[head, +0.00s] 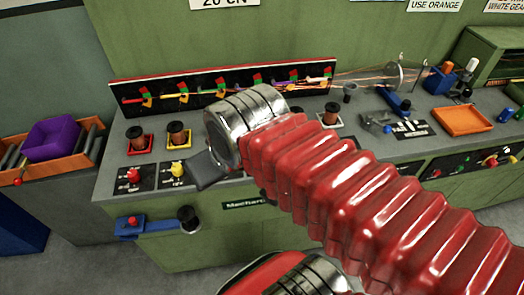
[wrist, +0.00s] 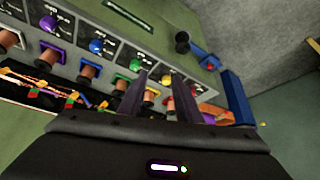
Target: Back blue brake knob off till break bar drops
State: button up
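The blue knob (wrist: 97,46) sits on a dark panel square in the wrist view, between a purple knob (wrist: 49,23) and a green knob (wrist: 135,65). In the head view my arm hides it. My gripper (wrist: 158,82) has its two dark fingers apart with a clear gap, pointing toward the yellow end of the knob row, away from the blue knob. No contact with a knob can be made out. In the head view only a dark grey part of it shows below my arm's silver end. I cannot pick out the break bar with certainty.
Red (head: 133,175) and yellow (head: 177,168) knobs show left of my arm, with copper spools (head: 177,134) behind them. A blue lever (head: 150,225) with a black ball end juts from the bench front. An orange tray (head: 463,121) lies at right. Wires run along the back rail.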

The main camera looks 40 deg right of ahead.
jog(key=shift+o, duration=0.5)
jog(key=shift+o, duration=1.4)
jog(key=shift+w+d+r, duration=0.1)
jog(key=shift+w+d, duration=0.1)
jog(key=shift+w, duration=0.05)
jog(key=w+d+f+m+g, duration=0.2)
jog(key=w+d+m, duration=0.2)
jog(key=d, duration=0.6)
jog(key=w+d+f+m+g, duration=0.2)
jog(key=w+d+m+g, duration=0.1)
jog(key=w+d, duration=0.4)
jog(key=d+m, duration=0.1)
jog(key=d, duration=0.1)
jog(key=shift+d+f+g, duration=0.3)
jog(key=shift+d+f, duration=0.05)
jog(key=shift+f, duration=0.15)
notch_tip(320, 180, down, 14)
jog(key=shift+r, duration=0.2)
